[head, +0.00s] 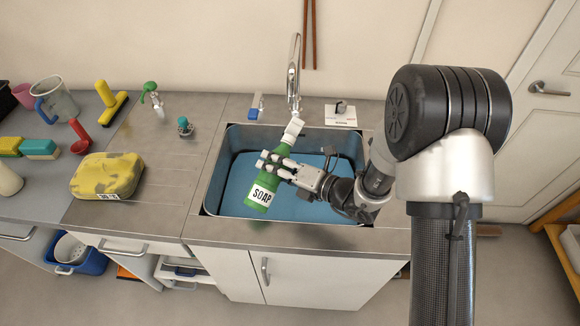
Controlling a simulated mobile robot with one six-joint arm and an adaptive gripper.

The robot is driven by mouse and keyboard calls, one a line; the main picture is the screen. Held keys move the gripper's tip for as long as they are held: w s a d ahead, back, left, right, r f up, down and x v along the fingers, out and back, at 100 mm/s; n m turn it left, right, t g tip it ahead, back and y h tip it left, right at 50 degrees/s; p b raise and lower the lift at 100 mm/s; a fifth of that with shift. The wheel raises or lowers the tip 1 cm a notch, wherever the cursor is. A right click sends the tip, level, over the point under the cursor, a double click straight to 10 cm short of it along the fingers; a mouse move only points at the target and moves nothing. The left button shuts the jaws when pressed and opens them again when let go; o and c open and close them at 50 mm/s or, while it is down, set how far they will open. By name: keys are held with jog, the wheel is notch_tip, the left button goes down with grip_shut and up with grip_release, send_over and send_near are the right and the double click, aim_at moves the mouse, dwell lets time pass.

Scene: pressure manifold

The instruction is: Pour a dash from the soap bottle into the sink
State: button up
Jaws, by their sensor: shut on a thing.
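The soap bottle (261,192) is green with a white cap and a label reading SOAP. My gripper (274,165) is shut on it around its upper body. The bottle is tilted, with its cap end up and to the right, and it shows in front of the sink (226,178). The sink is a blue-lined basin set in the grey counter. I cannot tell the bottle's exact height over the basin. No stream of liquid is visible from the cap.
A tall metal faucet (294,65) stands behind the sink. The counter left of the sink has free room.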

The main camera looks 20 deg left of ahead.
jog(key=shift+s+f+m, duration=0.1)
jog(key=shift+f+m, duration=0.4)
jog(key=shift+f, duration=0.15)
dwell(1.4)
jog(key=shift+s+a+m+g+p, duration=0.1)
jog(key=shift+s+m+g+p, duration=0.15)
jog(key=shift+m+g+p, duration=0.65)
dwell(2.5)
